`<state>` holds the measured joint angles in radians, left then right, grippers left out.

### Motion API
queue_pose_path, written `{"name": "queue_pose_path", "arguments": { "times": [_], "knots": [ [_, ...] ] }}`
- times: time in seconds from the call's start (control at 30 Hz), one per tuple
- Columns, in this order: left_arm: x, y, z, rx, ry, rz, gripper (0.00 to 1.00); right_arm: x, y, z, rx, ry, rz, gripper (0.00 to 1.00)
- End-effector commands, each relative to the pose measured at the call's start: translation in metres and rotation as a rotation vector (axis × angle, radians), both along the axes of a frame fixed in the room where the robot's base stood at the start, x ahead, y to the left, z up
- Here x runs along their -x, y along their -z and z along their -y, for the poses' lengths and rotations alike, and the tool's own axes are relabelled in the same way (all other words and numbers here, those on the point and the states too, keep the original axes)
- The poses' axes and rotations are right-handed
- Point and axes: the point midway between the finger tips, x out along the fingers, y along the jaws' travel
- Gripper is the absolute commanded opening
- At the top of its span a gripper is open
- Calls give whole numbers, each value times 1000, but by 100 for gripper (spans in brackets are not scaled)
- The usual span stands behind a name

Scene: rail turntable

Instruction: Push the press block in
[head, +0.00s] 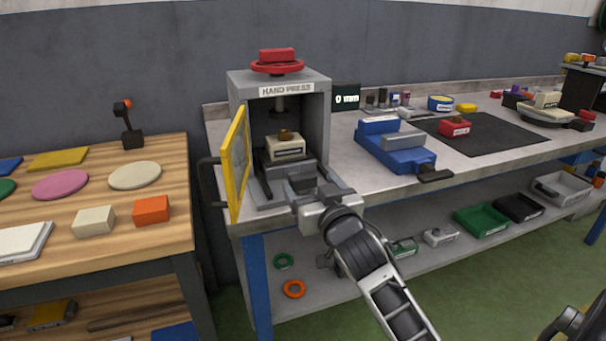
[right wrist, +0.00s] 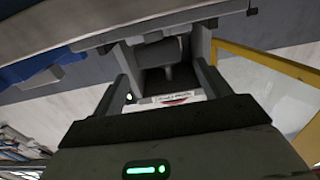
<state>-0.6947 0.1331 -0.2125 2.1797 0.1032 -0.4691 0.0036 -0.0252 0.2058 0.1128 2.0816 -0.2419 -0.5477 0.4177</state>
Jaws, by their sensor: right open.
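The grey hand press (head: 320,115) stands on the left end of the grey workbench, its yellow-framed door (head: 237,165) swung open to the left. A cream press block (head: 285,147) with a brown knob on top and a dark label sits in the press opening. My right gripper (head: 298,172) is open, at the mouth of the press just in front of the block. My left gripper is out of view.
A display reading 0 mm (head: 346,97) stands right of the press. A blue vise (head: 395,148) and a red block (head: 454,127) on a black mat (head: 490,137) are farther right. The wooden table (head: 165,165) at left holds discs and blocks.

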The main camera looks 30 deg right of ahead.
Motion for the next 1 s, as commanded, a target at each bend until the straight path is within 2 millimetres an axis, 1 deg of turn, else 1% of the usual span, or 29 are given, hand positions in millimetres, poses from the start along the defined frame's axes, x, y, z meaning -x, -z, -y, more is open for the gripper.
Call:
{"name": "queue_pose_path", "arguments": {
  "times": [0.03,0.1,0.2,0.3,0.43,0.67,0.7,0.77,0.8,0.87,0.9,0.93,1.0],
  "knots": [
    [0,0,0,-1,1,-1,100,-11,-1,2,1,-1,2,76],
    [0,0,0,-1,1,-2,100,-23,-1,5,2,0,1,76],
    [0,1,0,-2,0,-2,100,-36,0,8,1,-1,1,76],
    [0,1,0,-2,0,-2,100,-45,0,10,1,-1,0,76],
    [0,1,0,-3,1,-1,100,-50,0,12,1,-1,0,76],
    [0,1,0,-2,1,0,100,-50,1,12,1,-1,0,76],
    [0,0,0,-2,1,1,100,-50,1,12,1,-1,0,74],
    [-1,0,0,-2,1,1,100,-50,1,12,1,-1,0,57],
    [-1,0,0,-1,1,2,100,-50,1,12,1,-1,0,46],
    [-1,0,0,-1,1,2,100,-50,1,12,1,-1,0,29],
    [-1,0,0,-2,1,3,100,-50,1,12,1,-1,0,18],
    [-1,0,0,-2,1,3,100,-50,1,12,1,-1,0,13],
    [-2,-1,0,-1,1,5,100,-51,0,15,2,3,0,13]
  ]
}}
